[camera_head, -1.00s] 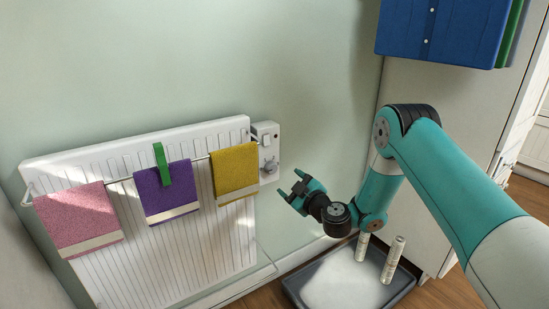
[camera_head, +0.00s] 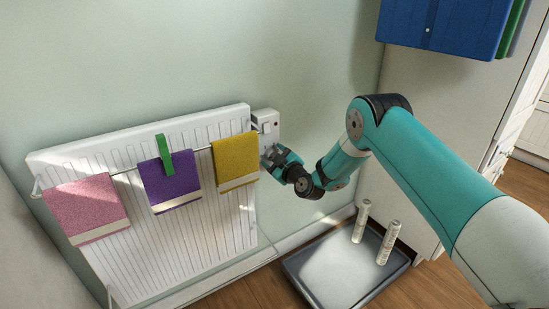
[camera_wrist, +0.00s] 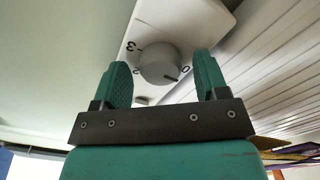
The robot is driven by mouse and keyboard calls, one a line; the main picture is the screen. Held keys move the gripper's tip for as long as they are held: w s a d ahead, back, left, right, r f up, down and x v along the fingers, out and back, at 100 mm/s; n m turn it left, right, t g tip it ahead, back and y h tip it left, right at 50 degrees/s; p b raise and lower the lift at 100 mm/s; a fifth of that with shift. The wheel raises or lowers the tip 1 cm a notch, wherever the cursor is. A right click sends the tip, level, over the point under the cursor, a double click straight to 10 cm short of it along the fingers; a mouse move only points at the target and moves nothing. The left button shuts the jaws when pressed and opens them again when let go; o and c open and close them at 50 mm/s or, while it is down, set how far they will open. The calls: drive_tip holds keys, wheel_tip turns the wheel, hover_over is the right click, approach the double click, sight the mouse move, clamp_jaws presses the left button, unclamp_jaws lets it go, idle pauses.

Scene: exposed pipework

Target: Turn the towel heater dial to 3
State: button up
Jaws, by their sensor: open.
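The towel heater dial (camera_wrist: 158,62) is a round grey knob on a white control box (camera_wrist: 190,18). In the wrist view its dark pointer mark is by the 0, and a 3 shows on the opposite side of the knob. My gripper (camera_wrist: 158,80) is open, with one green finger to each side of the knob in the picture; I cannot tell if they touch it. In the head view my gripper (camera_head: 270,155) is at the control box (camera_head: 265,122) and hides the dial.
The white radiator (camera_head: 225,215) carries a rail with pink (camera_head: 85,208), purple (camera_head: 170,180) and yellow (camera_head: 234,162) towels. A green clip (camera_head: 164,154) is on the purple one. A grey tray (camera_head: 335,285) with two pale cylinders stands on the floor. A blue cabinet (camera_head: 440,22) hangs upper right.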

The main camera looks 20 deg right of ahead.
drive_tip(key=c, duration=0.9)
